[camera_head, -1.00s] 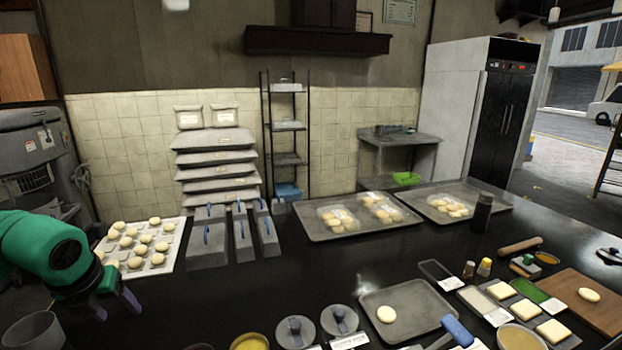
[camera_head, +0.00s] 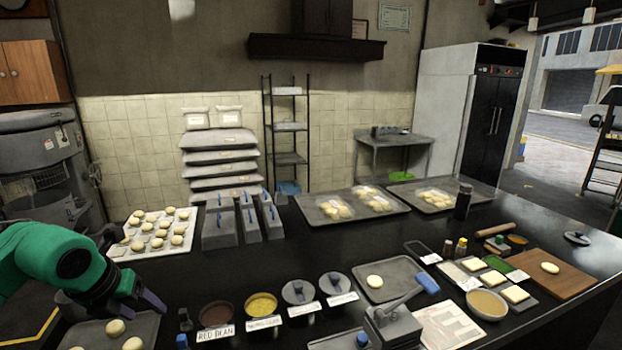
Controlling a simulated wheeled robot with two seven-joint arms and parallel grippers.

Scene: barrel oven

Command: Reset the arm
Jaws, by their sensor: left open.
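My left arm (camera_head: 65,262) is green and comes in from the left edge. My left gripper (camera_head: 142,306) has dark fingers pointing down and to the right. It is open, with nothing seen between its fingers. It hangs over the near left of the black counter, above or beside a grey tray (camera_head: 82,332) with a few pale dough balls. I cannot tell how high it is above the tray. My right gripper is not in view.
A white tray (camera_head: 122,250) of dough balls lies behind my left arm. Red bean (camera_head: 216,313) and yellow filling (camera_head: 261,304) bowls stand right of the gripper. Grey lidded bins (camera_head: 219,228) stand behind. The counter's middle (camera_head: 300,255) is bare.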

